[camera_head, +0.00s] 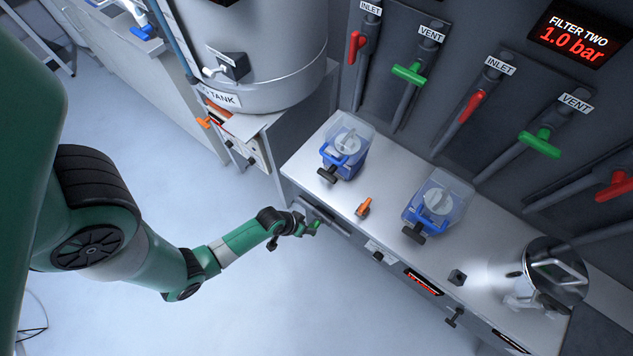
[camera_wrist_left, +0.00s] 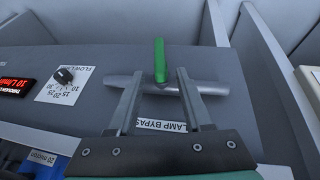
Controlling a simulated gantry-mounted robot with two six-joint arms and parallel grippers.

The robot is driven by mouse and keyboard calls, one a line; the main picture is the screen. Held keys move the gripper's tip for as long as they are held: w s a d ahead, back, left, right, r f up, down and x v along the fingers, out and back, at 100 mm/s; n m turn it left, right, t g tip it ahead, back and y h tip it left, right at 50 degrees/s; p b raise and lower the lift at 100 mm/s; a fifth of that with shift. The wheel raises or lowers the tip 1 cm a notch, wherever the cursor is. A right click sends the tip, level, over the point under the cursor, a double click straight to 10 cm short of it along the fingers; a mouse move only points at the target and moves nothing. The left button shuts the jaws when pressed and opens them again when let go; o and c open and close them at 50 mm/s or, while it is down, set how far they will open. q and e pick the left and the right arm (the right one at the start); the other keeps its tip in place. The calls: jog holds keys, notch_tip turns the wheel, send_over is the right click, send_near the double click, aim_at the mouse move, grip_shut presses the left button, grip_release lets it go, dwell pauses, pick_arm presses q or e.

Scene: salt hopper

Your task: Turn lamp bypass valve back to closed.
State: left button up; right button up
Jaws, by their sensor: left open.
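The lamp bypass valve has a green handle (camera_wrist_left: 159,60) on a grey horizontal pipe (camera_wrist_left: 210,88) in the left wrist view. The handle stands across the pipe, pointing up in that picture. A label reading "LAMP BYPAS…" (camera_wrist_left: 175,125) is partly hidden below it. My left gripper (camera_wrist_left: 159,75) is open, its two fingers on either side of the handle's base with a gap to each. In the head view my left gripper (camera_head: 308,227) is at the bench's front left, by the small green handle (camera_head: 315,224). My right gripper is not in view.
A flow dial (camera_wrist_left: 64,76) and red display (camera_wrist_left: 14,87) are left of the valve. A tank (camera_head: 260,60) stands behind. The floor in front is clear.

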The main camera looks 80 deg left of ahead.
pick_arm(q)
jog(key=b+x, duration=0.4)
jog(key=x, duration=0.3)
jog(key=shift+f, duration=0.4)
jog(key=shift+w, duration=0.1)
grip_shut()
